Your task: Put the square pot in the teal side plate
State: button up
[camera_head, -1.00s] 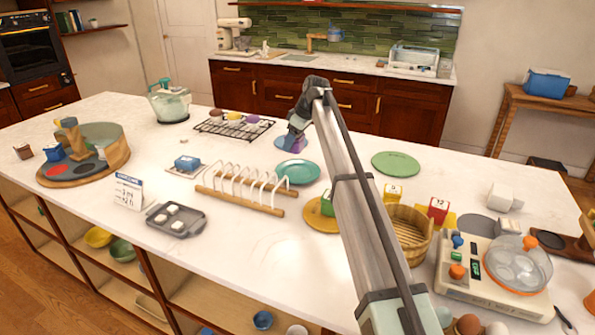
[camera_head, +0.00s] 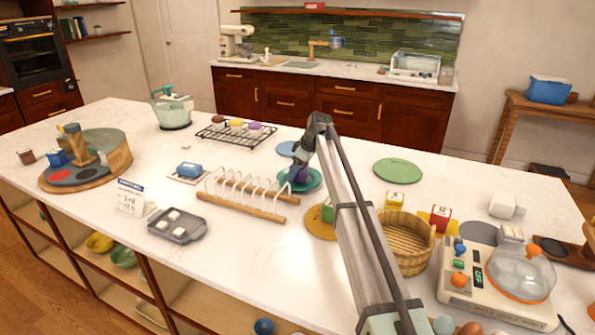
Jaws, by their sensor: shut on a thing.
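The teal side plate (camera_head: 315,180) lies on the white counter, just behind the right end of the wooden rack. My gripper (camera_head: 297,173) is over this plate, pointing down, and is shut on a small purple thing (camera_head: 301,177), which I take to be the square pot. The pot is small and partly hidden by my gripper, so its shape is unclear. It appears low over the plate's middle; I cannot tell whether it touches the plate.
A wooden rack with white prongs (camera_head: 268,205) stands in front of the plate. A blue plate (camera_head: 286,148) lies behind it. A black wire rack (camera_head: 238,134) is at back left, and a green disc (camera_head: 398,171) and a wicker basket (camera_head: 405,245) are to the right.

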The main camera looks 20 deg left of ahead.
jog(key=shift+f, duration=0.2)
jog(key=shift+f, duration=0.15)
jog(key=o, duration=1.3)
jog(key=shift+c, duration=0.2)
jog(key=v, duration=1.2)
jog(key=shift+d, duration=0.1)
